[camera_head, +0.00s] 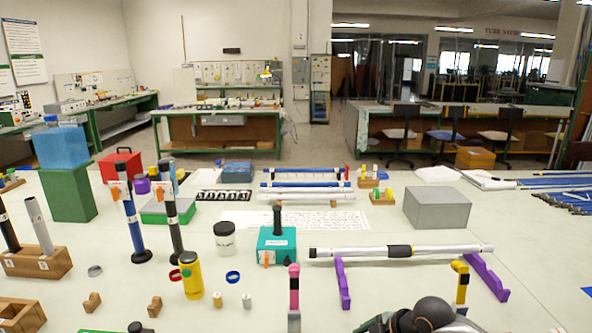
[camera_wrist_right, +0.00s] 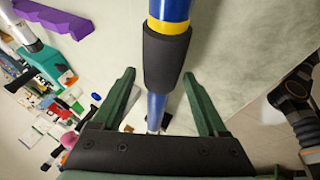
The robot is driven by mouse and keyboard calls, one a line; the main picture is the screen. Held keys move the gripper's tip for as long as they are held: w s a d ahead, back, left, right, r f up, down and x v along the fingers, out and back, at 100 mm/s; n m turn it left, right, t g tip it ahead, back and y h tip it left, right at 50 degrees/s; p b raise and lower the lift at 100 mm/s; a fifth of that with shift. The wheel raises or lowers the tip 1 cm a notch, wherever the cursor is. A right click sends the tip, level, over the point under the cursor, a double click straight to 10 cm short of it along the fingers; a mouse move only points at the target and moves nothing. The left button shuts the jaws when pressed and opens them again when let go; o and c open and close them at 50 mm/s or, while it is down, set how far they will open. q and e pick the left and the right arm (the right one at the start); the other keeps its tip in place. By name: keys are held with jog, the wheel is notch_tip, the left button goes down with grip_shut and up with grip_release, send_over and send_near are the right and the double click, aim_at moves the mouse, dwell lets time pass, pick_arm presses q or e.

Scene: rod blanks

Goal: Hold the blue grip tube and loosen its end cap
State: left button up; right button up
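In the right wrist view a blue tube (camera_wrist_right: 156,104) with a dark foam grip (camera_wrist_right: 167,58) and a yellow band (camera_wrist_right: 168,27) runs down the picture between the fingers. Its upper end leaves the frame and its lower end is hidden by the gripper's palm, so no end cap is clearly visible. My right gripper (camera_wrist_right: 162,84) is open, with its green fingers on either side of the tube and gaps beside its lower part. I cannot see this tube in the head view. A dark arm part of mine shows at that view's bottom edge. My left gripper is not in view.
A white tube with a black grip (camera_head: 399,252) rests across purple stands (camera_head: 342,284). A teal box (camera_head: 276,247), a yellow bottle (camera_head: 191,275) and upright tubes (camera_head: 132,222) stand to its left. A grey box (camera_head: 437,209) is behind. The right side of the table has free room.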

jog(key=shift+o, duration=0.7)
